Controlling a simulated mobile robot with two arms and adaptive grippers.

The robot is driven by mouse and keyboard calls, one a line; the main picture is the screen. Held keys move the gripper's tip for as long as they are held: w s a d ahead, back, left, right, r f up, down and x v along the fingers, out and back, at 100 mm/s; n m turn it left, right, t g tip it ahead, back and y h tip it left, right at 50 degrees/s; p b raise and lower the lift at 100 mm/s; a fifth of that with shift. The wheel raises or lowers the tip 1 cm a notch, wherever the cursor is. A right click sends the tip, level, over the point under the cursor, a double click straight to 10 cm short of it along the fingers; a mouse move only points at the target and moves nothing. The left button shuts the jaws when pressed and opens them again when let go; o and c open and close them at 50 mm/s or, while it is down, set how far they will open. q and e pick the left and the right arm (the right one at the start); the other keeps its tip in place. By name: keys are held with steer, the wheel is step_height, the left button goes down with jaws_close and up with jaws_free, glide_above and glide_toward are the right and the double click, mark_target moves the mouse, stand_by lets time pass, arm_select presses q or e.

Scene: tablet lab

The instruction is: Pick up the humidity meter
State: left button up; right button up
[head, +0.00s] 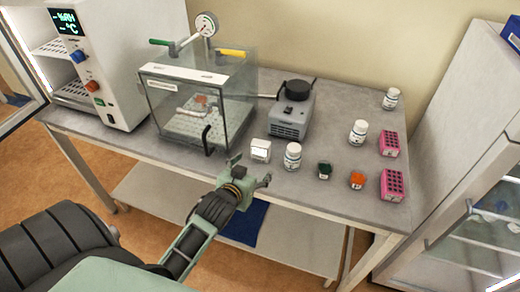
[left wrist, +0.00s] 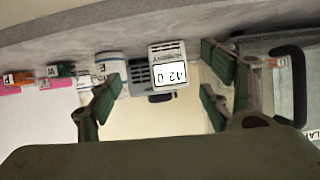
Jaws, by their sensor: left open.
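The humidity meter is a small white box (head: 260,150) near the front edge of the grey bench, just left of a white bottle (head: 293,156). In the left wrist view, which looks upside down, the meter (left wrist: 168,53) shows its display with dark digits between my finger pads. My left gripper (head: 250,171) is open and empty, at the bench's front edge just short of the meter; the fingers (left wrist: 158,90) appear apart from it. My right gripper is not in view.
A clear chamber (head: 225,115) with a black handle stands left of the meter. A grey device (head: 290,122) stands behind it. Green (head: 324,170) and orange-capped (head: 357,180) jars and pink racks (head: 392,185) are to the right.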

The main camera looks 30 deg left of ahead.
mark_target(259, 149)
arm_select(q)
steer(key=shift+n+t+y, duration=0.3)
steer(key=shift+t, duration=0.5)
steer(key=w, duration=0.1)
steer(key=w+a+r, duration=0.1)
steer(key=w, duration=0.1)
steer(key=w+a, duration=0.1)
steer(key=shift+w+a+r, duration=0.2)
steer(key=shift+r, duration=0.15)
steer(key=shift+w+a+f+p, duration=0.15)
steer(key=shift+w+f+p, duration=0.15)
steer(key=shift+w, duration=0.25)
steer(key=shift+w+a+p, duration=0.1)
steer(key=shift+w+p, duration=0.25)
steer(key=shift+w, duration=0.25)
steer(key=p+x, duration=0.1)
steer(key=x, duration=0.2)
steer(key=shift+w+f, duration=0.3)
steer(key=shift+w, duration=0.2)
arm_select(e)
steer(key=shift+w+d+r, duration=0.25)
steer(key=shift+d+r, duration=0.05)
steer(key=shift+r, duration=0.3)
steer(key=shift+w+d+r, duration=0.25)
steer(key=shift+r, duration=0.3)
arm_select(q)
steer(key=shift+c, duration=0.2)
